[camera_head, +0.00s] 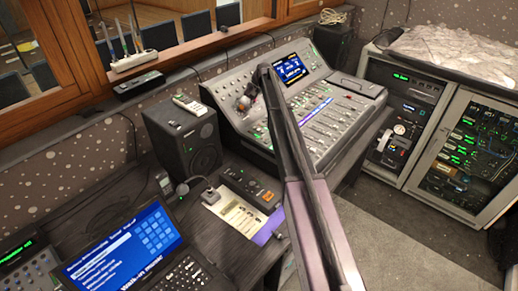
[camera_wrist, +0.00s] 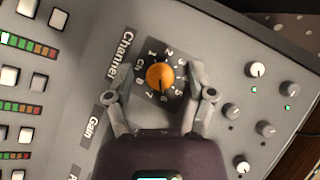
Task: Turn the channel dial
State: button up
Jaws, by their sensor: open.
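The channel dial (camera_wrist: 160,76) is an orange knob on a dark square plate with numbers around it, under the label "Channel" in the wrist view. My gripper (camera_wrist: 159,92) is open, with one finger on each side of the dial's plate. The knob lies between and slightly beyond the fingertips, with a visible gap on both sides. I cannot tell how high the fingertips are above the panel. In the head view my gripper (camera_head: 248,97) is over the left part of the mixing console (camera_head: 228,91), and my arm hides part of the console.
Small knobs (camera_wrist: 257,69) stand right of the dial, and lit buttons (camera_wrist: 27,8) lie to the left. In the head view a black speaker (camera_head: 185,140), a laptop (camera_head: 125,250) and a gooseneck microphone (camera_head: 209,194) stand left of the console. An equipment rack (camera_head: 440,150) stands at the right.

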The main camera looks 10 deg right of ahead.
jog(key=n+h+p, duration=0.2)
jog(key=n+h, duration=0.1)
jog(key=n, duration=0.1)
jog(key=shift+a+r, duration=0.1)
jog(key=shift+r, duration=0.05)
jog(key=n+t+h+p, duration=0.1)
jog(key=n+h, duration=0.2)
jog(key=shift+s+a, duration=0.1)
jog(key=shift+s, duration=0.05)
notch_tip(320, 180, up, 14)
jog(key=d+p, duration=0.2)
jog(key=p, duration=1.2)
jog(key=s+f+m+b, duration=0.1)
jog(key=s+f+b, duration=0.3)
jog(key=s, duration=0.7)
jog(key=s+a+f+m+b, duration=0.1)
jog(key=s+f+b, duration=0.3)
jog(key=s, duration=0.6)
jog(key=s+f+b, duration=0.3)
jog(key=s+f, duration=0.1)
jog(key=s, duration=0.7)
jog(key=shift+s+a+f+m+h+b, duration=0.15)
jog(key=shift+s+a+m+h+b, duration=0.15)
jog(key=shift+a+m+h+b, duration=0.1)
jog(key=s+m, duration=0.1)
jog(key=s, duration=1.1)
jog(key=shift+s+t, duration=0.3)
jog(key=shift+s, duration=0.05)
